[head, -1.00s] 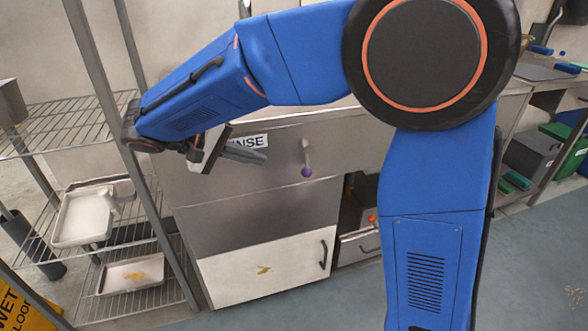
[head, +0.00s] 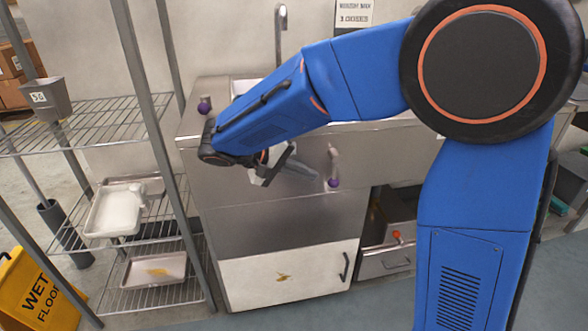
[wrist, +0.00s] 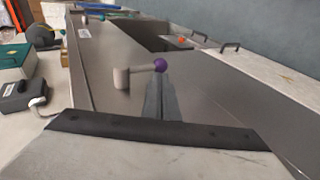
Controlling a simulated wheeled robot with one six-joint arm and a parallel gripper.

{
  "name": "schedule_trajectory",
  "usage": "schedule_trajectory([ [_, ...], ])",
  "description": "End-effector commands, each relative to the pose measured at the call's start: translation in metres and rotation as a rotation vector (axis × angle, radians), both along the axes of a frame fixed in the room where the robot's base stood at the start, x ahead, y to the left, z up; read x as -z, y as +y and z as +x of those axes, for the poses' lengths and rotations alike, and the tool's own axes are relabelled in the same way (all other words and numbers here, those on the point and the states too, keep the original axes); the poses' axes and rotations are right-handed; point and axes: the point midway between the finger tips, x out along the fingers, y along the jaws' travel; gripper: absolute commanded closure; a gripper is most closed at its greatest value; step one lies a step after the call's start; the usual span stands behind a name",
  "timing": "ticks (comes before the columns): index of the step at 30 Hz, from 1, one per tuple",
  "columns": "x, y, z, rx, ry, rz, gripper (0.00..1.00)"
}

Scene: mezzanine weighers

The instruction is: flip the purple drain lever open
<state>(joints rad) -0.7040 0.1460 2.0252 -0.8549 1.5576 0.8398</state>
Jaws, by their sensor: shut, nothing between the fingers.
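A lever with a purple knob (head: 333,183) hangs down from its pivot on the sink's steel front in the head view. In the wrist view its grey pivot (wrist: 121,78) and arm show, with the purple knob (wrist: 160,65) just beyond my fingertips. My gripper (head: 318,178) is shut and empty, its fingers pointing right, just left of the knob. In the wrist view the shut fingers (wrist: 160,88) line up with the knob; I cannot tell whether they touch it. A second purple knob (head: 204,106) sits at the sink's left end.
A wire shelf (head: 90,130) with trays stands left of the sink. A yellow wet-floor sign (head: 38,290) is at the lower left. A white cabinet door (head: 290,275) is below the sink front, with a drawer (head: 388,262) to its right. The floor in front is clear.

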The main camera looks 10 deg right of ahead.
Motion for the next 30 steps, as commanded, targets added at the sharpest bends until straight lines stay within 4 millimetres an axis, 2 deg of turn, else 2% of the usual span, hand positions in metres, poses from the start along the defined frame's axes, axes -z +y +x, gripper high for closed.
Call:
schedule_trajectory([
  [6, 0.019, -0.028, 0.007, 0.002, 0.001, -0.001, 1.00],
  [12, 0.028, -0.041, 0.010, 0.002, 0.001, 0.000, 1.00],
  [30, 0.031, -0.046, 0.011, 0.000, 0.000, -0.018, 1.00],
])
